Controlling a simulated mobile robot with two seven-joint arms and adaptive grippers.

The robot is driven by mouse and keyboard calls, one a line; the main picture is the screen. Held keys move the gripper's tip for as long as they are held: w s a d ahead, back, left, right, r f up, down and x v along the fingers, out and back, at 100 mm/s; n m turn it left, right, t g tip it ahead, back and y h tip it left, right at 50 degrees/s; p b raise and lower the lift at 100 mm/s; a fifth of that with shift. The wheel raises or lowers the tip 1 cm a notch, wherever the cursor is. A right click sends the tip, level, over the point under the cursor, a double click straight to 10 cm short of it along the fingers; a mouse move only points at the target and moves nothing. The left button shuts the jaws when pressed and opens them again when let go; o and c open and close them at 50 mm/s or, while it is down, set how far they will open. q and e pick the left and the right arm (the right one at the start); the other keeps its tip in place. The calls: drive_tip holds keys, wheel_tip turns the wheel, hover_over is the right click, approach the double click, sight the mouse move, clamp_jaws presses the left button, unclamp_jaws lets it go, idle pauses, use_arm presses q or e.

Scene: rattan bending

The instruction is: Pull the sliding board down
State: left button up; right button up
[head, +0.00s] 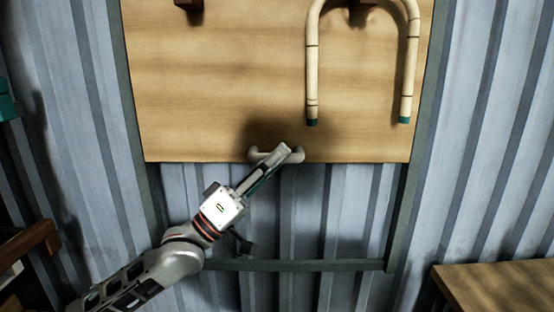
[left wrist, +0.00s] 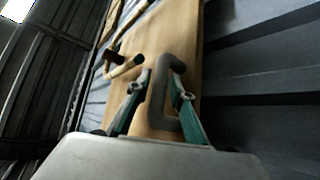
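The sliding board (head: 220,85) is a pale wooden panel in a dark frame on the corrugated wall. Its grey C-shaped handle (head: 296,156) sits at the middle of its lower edge. My left gripper (head: 283,148) is at the handle and hides part of it. In the left wrist view the handle (left wrist: 157,95) stands between the two teal fingers of my left gripper (left wrist: 160,88). The fingers are apart, and a gap shows beside the bar. My right gripper is not in view.
A bent rattan piece (head: 312,70) hangs on the board at upper right. A brown block (head: 188,4) is at the board's top left. The frame's lower bar (head: 310,265) is below the board, with open space between. A wooden table (head: 500,285) is at lower right.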

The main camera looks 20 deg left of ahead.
use_arm(q)
drive_tip(key=v, duration=0.7)
drive_tip(key=shift+s, duration=0.2)
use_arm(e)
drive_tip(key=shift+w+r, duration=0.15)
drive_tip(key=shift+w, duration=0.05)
use_arm(q)
drive_tip(key=shift+f+y, duration=0.1)
drive_tip(key=shift+y, duration=0.2)
